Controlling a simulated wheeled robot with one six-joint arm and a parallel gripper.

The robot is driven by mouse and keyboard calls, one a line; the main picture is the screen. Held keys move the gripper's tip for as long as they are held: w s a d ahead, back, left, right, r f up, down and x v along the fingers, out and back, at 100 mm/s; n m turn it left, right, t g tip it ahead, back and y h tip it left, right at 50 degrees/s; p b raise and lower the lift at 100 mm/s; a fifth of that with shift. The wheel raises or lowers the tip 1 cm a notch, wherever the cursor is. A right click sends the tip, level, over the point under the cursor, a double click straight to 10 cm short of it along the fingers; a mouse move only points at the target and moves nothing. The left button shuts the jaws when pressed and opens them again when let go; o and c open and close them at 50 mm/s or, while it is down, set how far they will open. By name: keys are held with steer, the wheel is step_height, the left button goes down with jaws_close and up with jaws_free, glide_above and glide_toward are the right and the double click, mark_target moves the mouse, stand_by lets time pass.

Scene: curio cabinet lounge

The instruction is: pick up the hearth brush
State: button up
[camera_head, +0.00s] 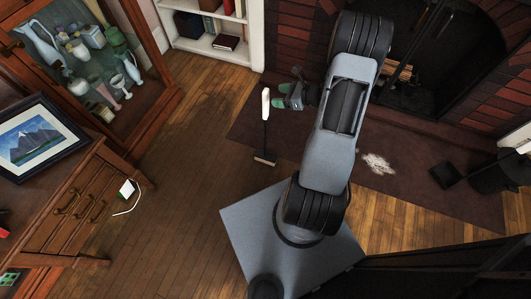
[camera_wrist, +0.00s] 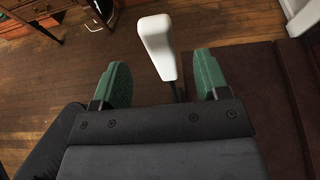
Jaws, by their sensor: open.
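The hearth brush stands upright on the floor left of my gripper in the head view, with a white handle (camera_head: 265,103), a dark thin shaft and a wide brush head (camera_head: 265,159) at the bottom. My gripper (camera_head: 283,96) has green fingers and is open, its fingers pointing toward the white handle. In the wrist view the white handle (camera_wrist: 158,42) shows beyond and between the two green fingers of my gripper (camera_wrist: 162,68), apart from both. The lower shaft is hidden there behind the gripper body.
A dark hearth mat (camera_head: 430,195) lies before the brick fireplace (camera_head: 290,35), with a white powdery patch (camera_head: 378,163) on it. A black shovel (camera_head: 446,174) and dark bucket (camera_head: 497,177) are at right.

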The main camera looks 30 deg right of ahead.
mark_target(268, 96)
steer(key=shift+f+b+x, duration=0.1)
steer(key=shift+b+x, duration=0.35)
steer(key=shift+x, duration=1.25)
steer(key=shift+f+b+x, duration=0.15)
steer(key=shift+b+x, duration=0.25)
steer(key=shift+x, duration=1.25)
steer(key=shift+s, duration=0.1)
steer(key=shift+c, duration=0.2)
jaws_close()
